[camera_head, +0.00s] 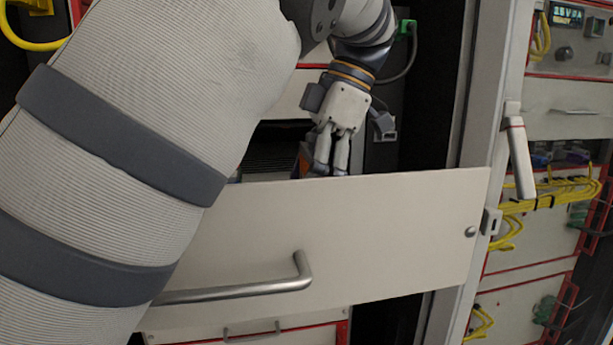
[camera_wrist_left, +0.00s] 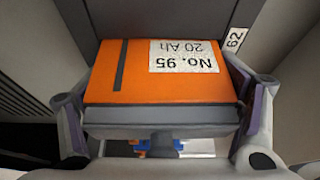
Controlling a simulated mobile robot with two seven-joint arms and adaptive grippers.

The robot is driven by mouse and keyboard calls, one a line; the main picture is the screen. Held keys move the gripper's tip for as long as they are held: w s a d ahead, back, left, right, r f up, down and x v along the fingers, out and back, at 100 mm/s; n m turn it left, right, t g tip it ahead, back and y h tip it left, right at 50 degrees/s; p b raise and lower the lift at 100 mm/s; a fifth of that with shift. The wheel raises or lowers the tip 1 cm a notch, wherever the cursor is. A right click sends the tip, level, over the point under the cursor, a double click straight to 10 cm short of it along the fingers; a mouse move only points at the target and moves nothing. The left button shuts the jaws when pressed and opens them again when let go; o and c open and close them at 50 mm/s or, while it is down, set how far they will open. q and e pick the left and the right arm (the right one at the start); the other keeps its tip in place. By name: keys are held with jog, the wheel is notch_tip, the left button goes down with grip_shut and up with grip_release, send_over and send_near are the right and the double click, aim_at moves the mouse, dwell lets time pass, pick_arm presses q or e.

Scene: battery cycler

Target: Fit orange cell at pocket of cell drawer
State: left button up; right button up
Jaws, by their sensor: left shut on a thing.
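My left gripper (camera_head: 332,168) reaches down behind the front panel of the cell drawer (camera_head: 400,235). Its fingertips are partly hidden by the panel's top edge. In the left wrist view, the gripper is shut on the orange cell (camera_wrist_left: 150,75), with one finger on each side. The cell has a white label reading "No. 95 20 Ah", upside down in this view, and a dark stripe. A grey wall with a "62" tag (camera_wrist_left: 235,39) stands right beyond the cell. The pocket under the cell is hidden, so I cannot tell how deep the cell sits. My right gripper is not in view.
The drawer panel has a bar handle (camera_head: 240,290). A cabinet post (camera_head: 460,140) stands to the right, with a rack of yellow cables (camera_head: 560,190) beyond it. A dark ribbed surface (camera_wrist_left: 22,88) lies left of the cell in the wrist view.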

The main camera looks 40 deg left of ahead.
pick_arm(q)
jog(key=shift+f, duration=0.2)
jog(key=o, duration=1.4)
